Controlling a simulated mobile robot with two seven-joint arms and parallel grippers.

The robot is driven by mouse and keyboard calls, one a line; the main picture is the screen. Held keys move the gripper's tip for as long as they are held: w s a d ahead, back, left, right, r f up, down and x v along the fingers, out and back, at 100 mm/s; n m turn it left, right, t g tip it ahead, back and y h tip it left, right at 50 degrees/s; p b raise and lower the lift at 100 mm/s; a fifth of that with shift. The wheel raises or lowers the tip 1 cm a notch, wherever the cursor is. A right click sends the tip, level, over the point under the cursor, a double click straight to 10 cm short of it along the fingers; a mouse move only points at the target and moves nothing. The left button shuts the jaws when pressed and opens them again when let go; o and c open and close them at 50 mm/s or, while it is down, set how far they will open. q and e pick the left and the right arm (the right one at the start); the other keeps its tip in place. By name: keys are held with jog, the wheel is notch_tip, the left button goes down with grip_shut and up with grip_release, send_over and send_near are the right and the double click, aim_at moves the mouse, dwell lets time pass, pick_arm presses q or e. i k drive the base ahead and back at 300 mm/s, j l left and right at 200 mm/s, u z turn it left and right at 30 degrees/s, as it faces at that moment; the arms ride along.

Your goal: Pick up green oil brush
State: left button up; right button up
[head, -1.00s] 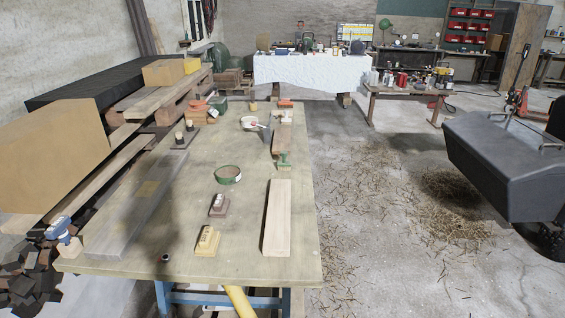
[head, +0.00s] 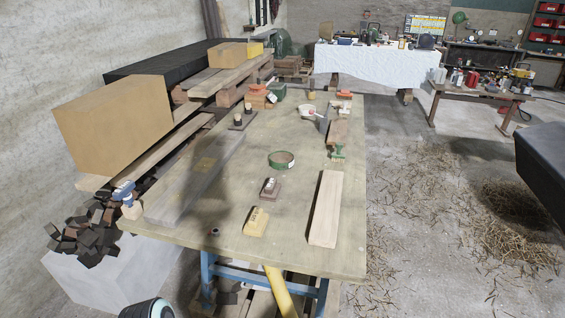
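A wooden workbench (head: 222,222) stands in front of me. A small green item (head: 337,152) sits on its right side, at the far end of a pale plank; it may be the green oil brush, but it is too small to tell. A round green tin or ring (head: 281,160) stands near the middle of the bench.
A pale plank (head: 325,208) lies along the bench's right edge and a long grey board (head: 195,178) along its left. Small blocks (head: 256,222) sit between them. A yellow tube (head: 279,292) hangs below the front edge. Straw-strewn floor (head: 420,215) lies to the right.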

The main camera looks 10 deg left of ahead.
aim_at(338, 157)
jog(key=z, duration=0.45)
jog(key=l+z, duration=0.1)
jog(key=z, duration=0.75)
jog(key=i+z, duration=0.1)
jog(key=z, duration=0.75)
jog(key=i+u, duration=0.1)
jog(key=i, duration=0.4)
jog(key=i+l+u, duration=0.1)
jog(key=i, duration=0.4)
jog(key=i+l+u, duration=0.1)
jog(key=i, duration=0.4)
jog(key=i+j+u, duration=0.1)
jog(key=i+u, duration=0.75)
jog(key=i+l+u, duration=0.1)
jog(key=i+u, duration=0.2)
jog(key=u, duration=0.15)
jog(key=i+u, duration=0.3)
jog(key=i, duration=0.5)
jog(key=i+u, duration=0.35)
jog(key=i, duration=0.4)
jog(key=i+u, duration=0.4)
jog(key=i+l+u, duration=0.1)
jog(key=u, duration=0.35)
jog(key=i+l+u, duration=0.25)
jog(key=u, duration=2)
